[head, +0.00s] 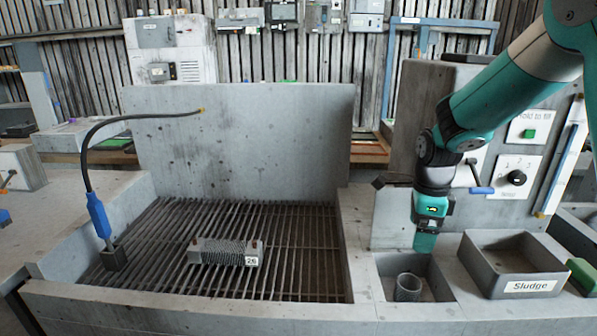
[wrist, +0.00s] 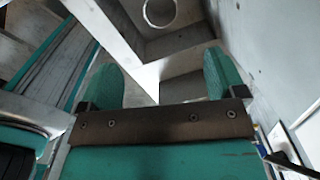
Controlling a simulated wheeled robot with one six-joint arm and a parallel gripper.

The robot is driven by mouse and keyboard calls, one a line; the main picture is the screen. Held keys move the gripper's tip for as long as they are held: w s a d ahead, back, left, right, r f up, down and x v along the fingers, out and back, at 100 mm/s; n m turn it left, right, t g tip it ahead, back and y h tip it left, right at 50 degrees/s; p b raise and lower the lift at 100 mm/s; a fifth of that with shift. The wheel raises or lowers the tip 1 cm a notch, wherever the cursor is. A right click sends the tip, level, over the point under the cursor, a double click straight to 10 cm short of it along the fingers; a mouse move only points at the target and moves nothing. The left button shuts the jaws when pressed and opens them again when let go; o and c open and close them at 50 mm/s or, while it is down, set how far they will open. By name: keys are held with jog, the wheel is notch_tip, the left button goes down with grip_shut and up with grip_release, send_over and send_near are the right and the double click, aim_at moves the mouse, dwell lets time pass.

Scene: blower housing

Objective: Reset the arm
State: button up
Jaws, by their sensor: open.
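My gripper (head: 425,243) hangs pointing down from my teal arm at the right of the head view, just above a square recess in the bench. In the wrist view its two teal fingers stand apart with nothing between them; the gripper (wrist: 162,78) is open and empty. A grey ribbed cup (head: 407,287) stands in the recess, below and left of the fingers. Its round rim (wrist: 160,14) shows at the top of the wrist view, beyond the fingertips and apart from them.
A finned block labelled 26 (head: 225,252) lies on the slatted grate (head: 300,280). A blue-handled hose (head: 98,215) arches at the left. A Sludge tray (head: 525,286) and green block (head: 583,275) sit right. A panel with a knob (head: 516,177) and blue-tipped lever (head: 481,190) stands behind the gripper.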

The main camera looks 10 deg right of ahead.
jog(key=s+a+r+n+y, duration=0.1)
jog(key=s+a+r+n, duration=0.25)
jog(key=a+n, duration=0.4)
jog(key=s+a+r+n+y, duration=0.1)
jog(key=s+a+r+n, duration=0.2)
jog(key=s+a+n, duration=0.4)
jog(key=s+a+r+n+y, duration=0.2)
jog(key=s+a+n, duration=0.5)
jog(key=s+n, duration=0.5)
jog(key=r+n, duration=0.1)
jog(key=n, duration=0.4)
jog(key=shift+a, duration=0.25)
jog(key=shift+w+r, duration=0.1)
jog(key=shift+r, duration=0.05)
